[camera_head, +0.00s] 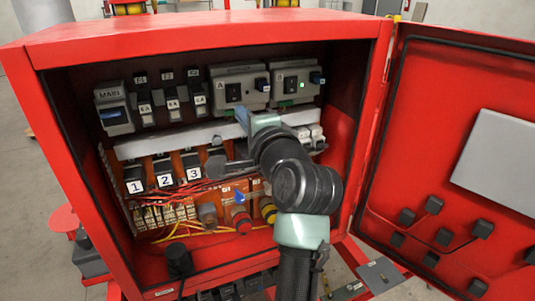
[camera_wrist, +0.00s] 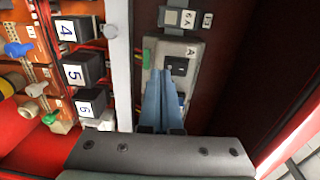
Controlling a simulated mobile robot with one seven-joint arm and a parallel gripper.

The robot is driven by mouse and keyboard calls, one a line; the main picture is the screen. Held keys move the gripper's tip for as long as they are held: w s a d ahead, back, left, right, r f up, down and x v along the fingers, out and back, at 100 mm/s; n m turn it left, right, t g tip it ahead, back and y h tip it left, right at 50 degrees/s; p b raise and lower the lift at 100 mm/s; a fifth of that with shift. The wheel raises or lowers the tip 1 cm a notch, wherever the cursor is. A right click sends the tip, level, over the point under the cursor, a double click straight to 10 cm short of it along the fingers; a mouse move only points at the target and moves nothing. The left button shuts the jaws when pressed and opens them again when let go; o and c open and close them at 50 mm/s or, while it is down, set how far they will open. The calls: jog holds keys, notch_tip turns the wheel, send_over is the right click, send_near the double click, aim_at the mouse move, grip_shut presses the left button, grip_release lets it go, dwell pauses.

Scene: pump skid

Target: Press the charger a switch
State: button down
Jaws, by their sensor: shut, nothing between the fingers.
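Charger A (camera_head: 240,73) is a grey module marked A in the upper row of the red cabinet. Its black switch (camera_head: 233,93) also shows in the wrist view (camera_wrist: 178,66). My gripper (camera_head: 241,116) has its blue fingers shut and empty, with the tips just below the switch in the head view. In the wrist view my fingertips (camera_wrist: 161,73) lie over the charger's face, beside the switch. I cannot tell whether they touch it. Part of the charger's lower face is hidden behind the fingers.
Charger B (camera_head: 290,75) stands to the right with a green light lit. The MAIN breaker (camera_head: 113,108) is at the far left. A pale horizontal duct (camera_head: 160,143) runs below the upper row. Numbered black blocks (camera_head: 164,171) and wires lie lower. The red door (camera_head: 450,150) stands open.

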jog(key=f+b+v, duration=0.2)
jog(key=b+v, duration=0.2)
jog(key=v, duration=0.7)
jog(key=s+a+r+n+t+h+b, duration=0.1)
jog(key=s+r+n+t, duration=0.4)
jog(key=r, duration=0.5)
jog(key=s+a+r+n+t+h+b, duration=0.1)
jog(key=s+r+n+t+h, duration=0.3)
jog(key=s+r+n, duration=0.5)
jog(key=shift+s+a+r+t, duration=0.35)
jog(key=shift+s+r+t, duration=0.45)
jog(key=shift+s+t, duration=0.1)
jog(key=shift+f, duration=0.1)
